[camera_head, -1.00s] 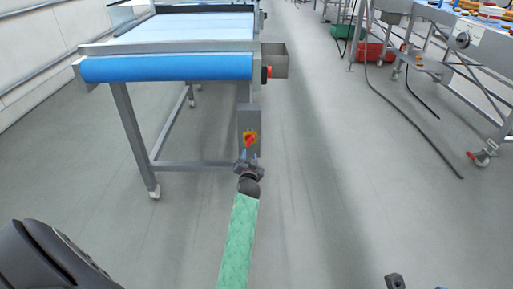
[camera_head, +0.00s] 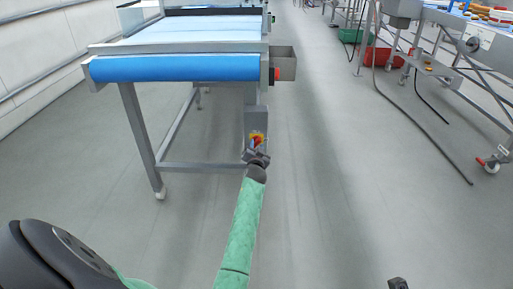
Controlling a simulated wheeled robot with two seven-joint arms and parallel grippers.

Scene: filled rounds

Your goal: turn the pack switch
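The pack switch (camera_head: 257,137) is a small red handle on a yellow plate. It sits on a grey box (camera_head: 256,117) on the front right leg of the conveyor. My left gripper (camera_head: 257,147), at the end of the green-sleeved arm, is right at the switch and looks tilted. Its fingertips overlap the lower part of the red handle. It is too small to tell whether they grip it or only touch it. A small dark part, perhaps of my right gripper (camera_head: 398,284), shows at the bottom edge; its fingers cannot be made out.
The conveyor with a blue belt (camera_head: 175,68) stands on grey legs above and left of the switch. The floor to the right is clear up to a black hose (camera_head: 425,135) and a wheeled steel frame (camera_head: 455,72).

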